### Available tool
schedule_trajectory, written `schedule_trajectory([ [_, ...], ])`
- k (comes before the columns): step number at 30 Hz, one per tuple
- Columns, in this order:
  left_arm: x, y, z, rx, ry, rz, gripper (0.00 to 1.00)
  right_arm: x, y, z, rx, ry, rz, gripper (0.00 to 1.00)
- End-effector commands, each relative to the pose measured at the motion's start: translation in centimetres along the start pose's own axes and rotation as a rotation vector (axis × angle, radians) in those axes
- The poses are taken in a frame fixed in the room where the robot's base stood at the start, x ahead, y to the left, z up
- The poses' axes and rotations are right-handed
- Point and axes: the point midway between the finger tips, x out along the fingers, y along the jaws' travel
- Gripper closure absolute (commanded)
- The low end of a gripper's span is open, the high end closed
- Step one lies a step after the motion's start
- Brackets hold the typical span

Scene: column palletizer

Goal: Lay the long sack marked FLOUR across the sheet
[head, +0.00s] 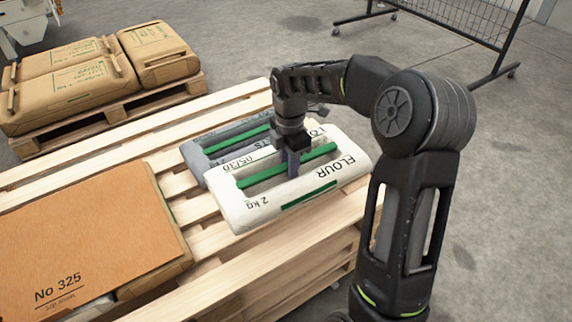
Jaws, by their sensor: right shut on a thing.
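The long white sack marked FLOUR (258,208) has green stripes and a green carry bar along its middle. My right gripper (290,165) comes down over that bar and is shut on it. I cannot tell whether the sack is lifted clear of the slats or resting on them. The brown sheet (90,235), marked "No 325", lies flat on top of sacks at the lower left, apart from the flour sack. My left gripper is not in view.
A grey sack (208,145) with a green bar lies just behind the flour sack. Both are over a slatted wooden pallet (170,180). Another pallet with several brown sacks (80,75) stands at the upper left. A wheeled mesh barrier (465,25) stands at the back right.

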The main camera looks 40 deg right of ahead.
Motion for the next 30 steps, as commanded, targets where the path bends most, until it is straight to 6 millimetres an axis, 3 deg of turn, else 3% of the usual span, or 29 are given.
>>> schedule_trajectory([
  [8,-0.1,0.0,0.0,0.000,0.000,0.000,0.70,-1.6,1.6,-2.9,0.243,0.004,0.009,1.00],
  [18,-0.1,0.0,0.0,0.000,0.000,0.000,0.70,-4.5,3.8,-9.1,0.773,0.009,0.008,1.00],
  [30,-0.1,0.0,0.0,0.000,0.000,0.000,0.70,-7.5,4.7,-15.8,1.348,0.009,0.005,1.00],
])
